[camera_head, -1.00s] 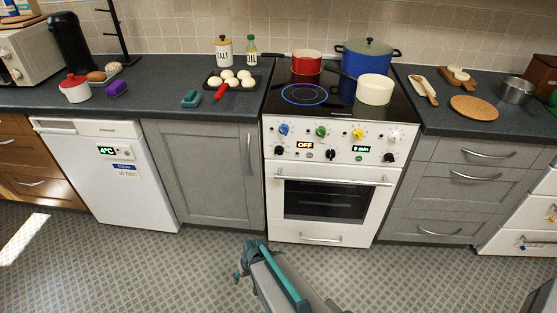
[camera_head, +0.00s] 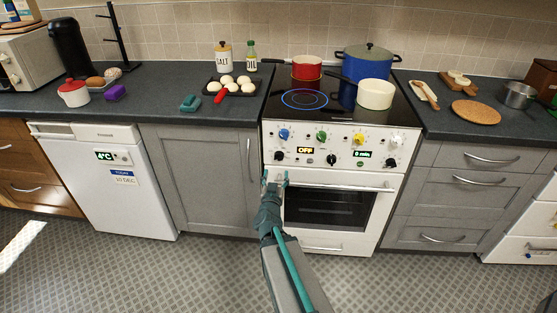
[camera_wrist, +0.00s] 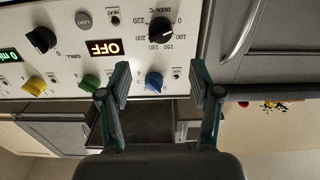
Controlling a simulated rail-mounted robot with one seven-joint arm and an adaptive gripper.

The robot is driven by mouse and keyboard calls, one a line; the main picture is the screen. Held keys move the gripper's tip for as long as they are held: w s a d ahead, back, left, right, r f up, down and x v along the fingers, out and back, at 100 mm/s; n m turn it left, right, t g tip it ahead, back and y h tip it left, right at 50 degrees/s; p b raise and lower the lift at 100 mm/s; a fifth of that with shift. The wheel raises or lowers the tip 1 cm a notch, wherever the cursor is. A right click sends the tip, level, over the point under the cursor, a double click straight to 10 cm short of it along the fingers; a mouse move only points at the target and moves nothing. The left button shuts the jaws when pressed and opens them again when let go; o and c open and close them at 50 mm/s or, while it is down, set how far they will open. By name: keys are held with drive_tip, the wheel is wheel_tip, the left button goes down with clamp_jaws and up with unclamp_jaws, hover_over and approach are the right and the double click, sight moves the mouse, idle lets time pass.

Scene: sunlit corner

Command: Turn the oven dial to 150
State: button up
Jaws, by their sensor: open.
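The white oven (camera_head: 385,145) has a black oven temperature dial (camera_head: 279,156) at the lower left of its panel, left of the "OFF" display (camera_head: 305,150). The wrist view is turned over; there the black dial (camera_wrist: 161,31) is labelled "OVEN °C" and ringed by numbers including 0, 100, 150, 180 and 220. I cannot tell where its pointer stands. My gripper (camera_head: 274,178) is open and empty just below the dial, in front of the door handle's left end. In the wrist view my gripper's fingers (camera_wrist: 160,84) stand apart, with the dial beyond their tips.
Blue (camera_head: 284,134), green (camera_head: 321,136) and yellow (camera_head: 358,139) knobs line the panel's upper row. A black knob (camera_head: 332,159) sits lower centre. The oven door handle (camera_head: 345,186) runs below the panel. Pots, including a cream one (camera_head: 374,94), stand on the hob.

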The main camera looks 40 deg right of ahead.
sight(278, 159)
drive_tip(key=x, duration=1)
drive_tip(key=shift+w+f, duration=0.1)
drive_tip(key=shift+w, duration=0.05)
drive_tip(key=c, duration=1.1)
